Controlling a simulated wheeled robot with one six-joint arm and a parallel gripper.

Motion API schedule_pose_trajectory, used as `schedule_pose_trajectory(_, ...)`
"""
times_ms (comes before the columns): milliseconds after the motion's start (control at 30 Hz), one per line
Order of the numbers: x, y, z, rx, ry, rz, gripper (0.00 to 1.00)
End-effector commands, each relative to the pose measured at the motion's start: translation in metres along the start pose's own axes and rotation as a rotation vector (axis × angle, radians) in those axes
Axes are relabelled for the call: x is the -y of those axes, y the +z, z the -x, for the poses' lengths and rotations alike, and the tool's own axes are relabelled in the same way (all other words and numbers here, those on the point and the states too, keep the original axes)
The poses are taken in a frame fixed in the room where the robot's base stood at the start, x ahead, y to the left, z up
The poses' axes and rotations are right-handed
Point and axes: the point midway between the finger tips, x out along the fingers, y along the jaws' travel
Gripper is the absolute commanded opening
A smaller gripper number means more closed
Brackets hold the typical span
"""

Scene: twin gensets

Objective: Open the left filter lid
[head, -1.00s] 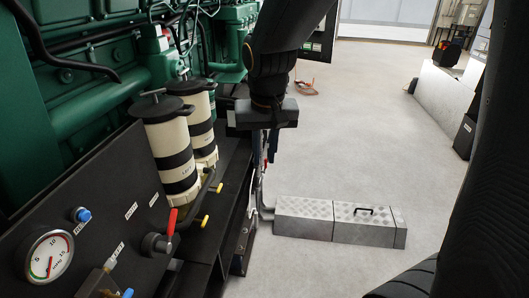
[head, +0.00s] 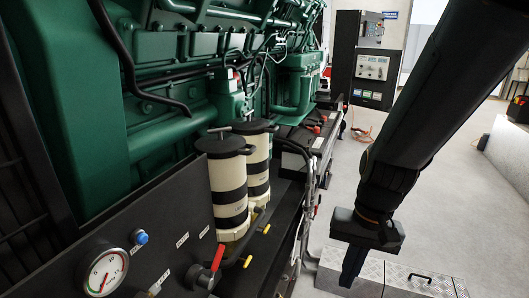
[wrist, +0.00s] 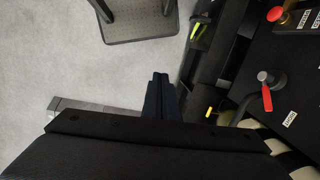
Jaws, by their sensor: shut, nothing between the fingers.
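Two cream filter canisters with black bands stand side by side behind the black gauge panel in the head view. The left, nearer filter (head: 229,190) has a black lid (head: 219,146) with a T-shaped handle on top; the lid sits closed. The right filter (head: 258,165) stands just behind it, also with a black lid (head: 254,127). My gripper (head: 351,268) points down over the floor, well to the right of both filters and apart from them. Its fingers are shut and empty; they also show in the wrist view (wrist: 160,80). Neither filter lid can be made out in the wrist view.
A red-handled valve (head: 215,262) and a pressure gauge (head: 105,272) sit on the panel; the red handle shows in the wrist view (wrist: 266,97). The green engine (head: 170,60) rises behind the filters. A metal checker-plate box (head: 395,276) lies on the floor near my gripper.

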Motion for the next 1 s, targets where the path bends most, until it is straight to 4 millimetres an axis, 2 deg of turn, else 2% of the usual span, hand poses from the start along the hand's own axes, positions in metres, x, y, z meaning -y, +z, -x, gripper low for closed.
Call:
schedule_pose_trajectory(100, 0.027, 0.009, -0.014, 0.182, -0.131, -0.273, 0.00)
schedule_pose_trajectory(167, 0.047, 0.009, -0.015, 0.277, -0.211, -0.409, 0.00)
schedule_pose_trajectory(267, 0.083, -0.002, -0.009, 0.431, -0.362, -0.621, 0.00)
schedule_pose_trajectory(367, 0.117, -0.026, 0.004, 0.581, -0.532, -0.813, 0.00)
schedule_pose_trajectory(500, 0.151, -0.080, 0.034, 0.772, -0.799, -1.035, 0.00)
schedule_pose_trajectory(600, 0.159, -0.123, 0.057, 0.877, -0.984, -1.143, 0.00)
schedule_pose_trajectory(733, 0.156, -0.165, 0.079, 0.962, -1.166, -1.219, 0.00)
schedule_pose_trajectory(833, 0.152, -0.182, 0.089, 0.993, -1.246, -1.244, 0.00)
schedule_pose_trajectory(1000, 0.159, -0.189, 0.094, 1.006, -1.277, -1.251, 0.00)
